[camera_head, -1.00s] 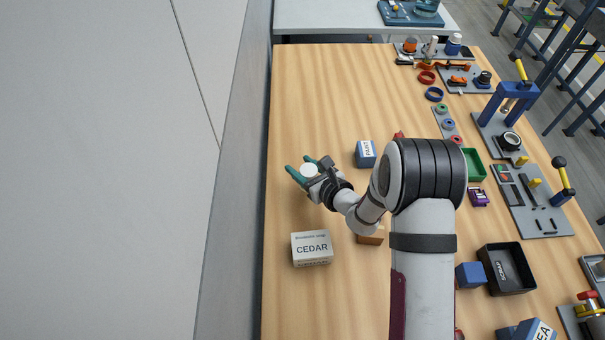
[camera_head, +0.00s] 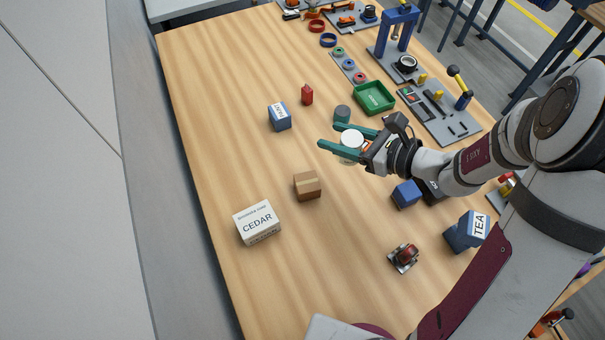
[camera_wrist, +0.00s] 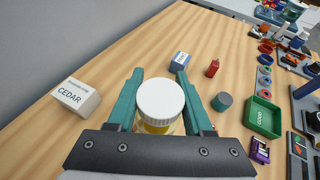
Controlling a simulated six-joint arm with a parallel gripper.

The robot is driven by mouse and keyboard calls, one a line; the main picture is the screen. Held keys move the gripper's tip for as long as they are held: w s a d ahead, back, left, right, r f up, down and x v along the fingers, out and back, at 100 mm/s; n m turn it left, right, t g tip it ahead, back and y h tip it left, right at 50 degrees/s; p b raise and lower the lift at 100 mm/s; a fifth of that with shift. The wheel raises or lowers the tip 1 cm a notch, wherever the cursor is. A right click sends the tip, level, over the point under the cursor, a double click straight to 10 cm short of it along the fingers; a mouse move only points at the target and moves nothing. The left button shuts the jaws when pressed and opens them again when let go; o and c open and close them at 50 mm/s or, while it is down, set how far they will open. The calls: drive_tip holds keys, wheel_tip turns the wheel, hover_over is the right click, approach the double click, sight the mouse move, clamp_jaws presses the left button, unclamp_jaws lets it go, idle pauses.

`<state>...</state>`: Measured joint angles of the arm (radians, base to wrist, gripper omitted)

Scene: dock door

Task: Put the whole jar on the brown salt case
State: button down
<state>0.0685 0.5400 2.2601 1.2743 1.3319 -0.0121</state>
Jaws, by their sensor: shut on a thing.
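The jar (camera_head: 351,141) has a white lid and a clear, yellowish body, seen below the lid in the wrist view (camera_wrist: 158,127). My gripper (camera_head: 329,134) is shut on it, with a green finger on either side. The jar looks upright and above the table; its base is hidden by the gripper in the wrist view. A small brown case (camera_head: 307,186) with a lighter band on top stands on the table, left of and nearer than my gripper. No salt label is readable. The case's top is bare, and it is not visible in the wrist view.
A white CEDAR box (camera_head: 257,222) stands left of the brown case. A blue PAINT box (camera_head: 279,117), red bottle (camera_head: 307,95), grey cylinder (camera_head: 342,114) and green tray (camera_head: 374,98) stand beyond. A blue block (camera_head: 406,194) is at right. The wood around the brown case is clear.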

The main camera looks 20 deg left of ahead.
sight(360, 149)
drive_tip(key=v, duration=0.4)
drive_tip(key=shift+s+f, duration=0.2)
drive_tip(key=shift+f, duration=0.2)
drive_tip(key=a+f, duration=0.2)
drive_tip(key=a, duration=0.1)
drive_tip(key=s+a+f, duration=0.1)
drive_tip(key=a+f, duration=0.1)
drive_tip(key=a, duration=0.2)
drive_tip(key=a+f, duration=0.2)
drive_tip(key=a, duration=0.1)
drive_tip(key=shift+s+a+f, duration=0.15)
drive_tip(key=shift+s+f, duration=0.05)
drive_tip(key=shift+a+f, duration=0.2)
drive_tip(key=shift+f, duration=0.9)
drive_tip(key=shift+a+f, duration=0.15)
drive_tip(key=shift+f, duration=0.95)
drive_tip(key=shift+f, duration=0.1)
drive_tip(key=shift+c, duration=1.4)
unclamp_jaws()
